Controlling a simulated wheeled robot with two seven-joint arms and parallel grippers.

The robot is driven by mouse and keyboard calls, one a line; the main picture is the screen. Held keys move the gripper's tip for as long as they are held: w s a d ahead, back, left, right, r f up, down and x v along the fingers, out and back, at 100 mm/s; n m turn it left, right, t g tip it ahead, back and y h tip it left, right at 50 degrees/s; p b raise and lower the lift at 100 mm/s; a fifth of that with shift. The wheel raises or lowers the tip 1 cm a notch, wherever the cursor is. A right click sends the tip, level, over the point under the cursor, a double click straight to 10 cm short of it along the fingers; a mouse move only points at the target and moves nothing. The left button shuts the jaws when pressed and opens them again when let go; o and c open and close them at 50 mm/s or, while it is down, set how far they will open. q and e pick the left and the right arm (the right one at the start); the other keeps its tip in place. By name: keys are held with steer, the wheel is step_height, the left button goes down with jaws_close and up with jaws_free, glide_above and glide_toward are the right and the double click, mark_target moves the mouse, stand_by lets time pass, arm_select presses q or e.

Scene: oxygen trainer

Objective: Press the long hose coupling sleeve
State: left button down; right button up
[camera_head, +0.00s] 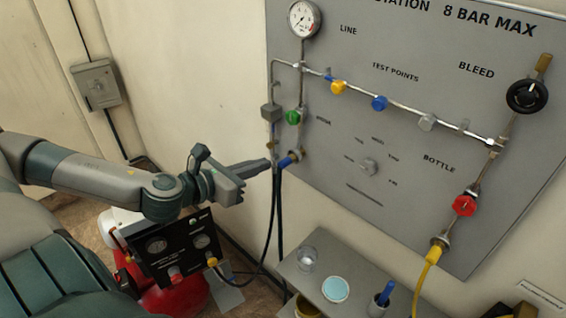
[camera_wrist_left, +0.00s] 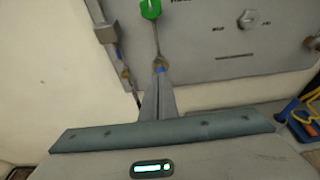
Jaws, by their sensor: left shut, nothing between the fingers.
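A blue coupling sleeve (camera_head: 289,160) sits below the green valve knob (camera_head: 293,117) on the left side of the panel, with a dark hose hanging under it. A brass fitting (camera_head: 271,145) is just left of it on a thin pipe. I cannot tell for certain which is the long hose coupling. My left gripper (camera_head: 268,163) is shut and empty, its tips close to the blue sleeve. In the left wrist view the fingertips (camera_wrist_left: 158,80) cover most of the sleeve, leaving a bit of blue (camera_wrist_left: 159,70). Contact cannot be told. My right gripper is not in view.
The grey panel (camera_head: 400,160) carries a gauge (camera_head: 304,18), several coloured knobs, and a red valve (camera_head: 464,205) with a yellow hose (camera_head: 426,275). A shelf (camera_head: 320,290) with cups stands below. A black gauge box (camera_head: 180,248) sits under my left arm.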

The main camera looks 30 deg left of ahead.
mark_target(287, 158)
arm_select(q)
steer(key=shift+r+p+x, duration=0.1)
steer(key=shift+r+x, duration=0.1)
steer(key=shift+x, duration=1.2)
steer(key=shift+r+p+x, duration=0.15)
steer(key=shift+r+x, duration=0.1)
steer(key=shift+x, duration=1.1)
steer(key=shift+r+p+x, duration=0.1)
steer(key=shift+r+x, duration=0.1)
steer(key=shift+x, duration=1.2)
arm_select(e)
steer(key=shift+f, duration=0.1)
arm_select(q)
steer(key=shift+w+d, duration=0.1)
steer(key=shift+w, duration=0.1)
steer(key=shift+w+r+p, duration=0.2)
steer(key=shift+w+p, duration=0.6)
steer(key=shift+p, duration=0.05)
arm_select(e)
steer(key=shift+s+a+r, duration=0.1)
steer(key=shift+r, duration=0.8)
arm_select(q)
steer(key=shift+r, duration=0.1)
